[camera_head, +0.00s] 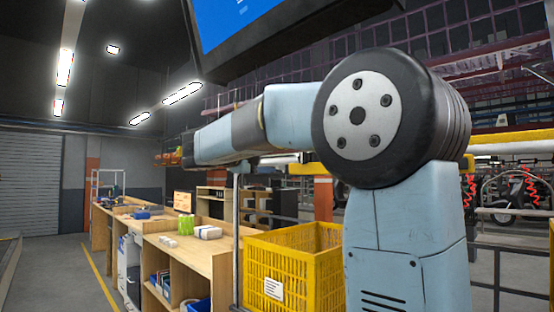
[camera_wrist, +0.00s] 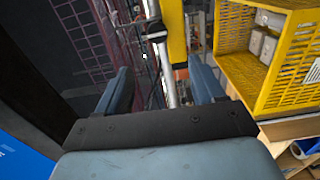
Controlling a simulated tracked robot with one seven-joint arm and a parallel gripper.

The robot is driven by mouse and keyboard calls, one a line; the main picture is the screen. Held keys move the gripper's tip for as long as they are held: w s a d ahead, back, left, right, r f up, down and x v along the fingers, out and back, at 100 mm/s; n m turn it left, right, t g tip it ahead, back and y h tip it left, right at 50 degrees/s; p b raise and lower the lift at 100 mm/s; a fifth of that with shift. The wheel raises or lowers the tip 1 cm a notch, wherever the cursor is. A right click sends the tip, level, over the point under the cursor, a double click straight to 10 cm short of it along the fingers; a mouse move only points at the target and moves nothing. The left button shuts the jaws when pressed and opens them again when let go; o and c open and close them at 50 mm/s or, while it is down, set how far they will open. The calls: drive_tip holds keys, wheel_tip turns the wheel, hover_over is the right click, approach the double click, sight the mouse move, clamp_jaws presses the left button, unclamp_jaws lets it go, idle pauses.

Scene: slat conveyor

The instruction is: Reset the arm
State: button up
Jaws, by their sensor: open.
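My gripper (camera_wrist: 163,85) shows in the wrist view with its two blue-grey fingers spread wide apart. Nothing is held between them; railings and a yellow bar show in the background beyond. In the head view my arm bends at the large dark round joint and its forearm reaches level to the left, above the workbench. The fingers are hard to make out there.
A yellow crate (camera_head: 295,270) stands below my forearm; in the wrist view this crate (camera_wrist: 262,88) holds pale boxes. A wooden workbench (camera_head: 205,262) carries green items (camera_head: 185,225) and white boxes (camera_head: 207,232). A screen (camera_head: 235,22) hangs overhead. Open floor lies left.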

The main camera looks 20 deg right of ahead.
drive_tip(key=shift+s+a, duration=0.15)
drive_tip(key=shift+a, duration=0.3)
drive_tip(key=s+d+f+g+y, duration=0.2)
drive_tip(key=s+f+y, duration=0.6)
drive_tip(key=s+f, duration=0.8)
drive_tip(key=s+a+f+m+y, duration=0.2)
drive_tip(key=s+a+f+y, duration=0.2)
drive_tip(key=s+f, duration=0.2)
drive_tip(key=s+a+f+m+t+y, duration=0.1)
drive_tip(key=s+a+f+y, duration=0.3)
drive_tip(key=s+f, duration=0.3)
wheel_tip(320, 180, down, 4)
drive_tip(key=shift+m+y, duration=0.4)
drive_tip(key=shift+y, duration=0.1)
drive_tip(key=shift+c, duration=0.3)
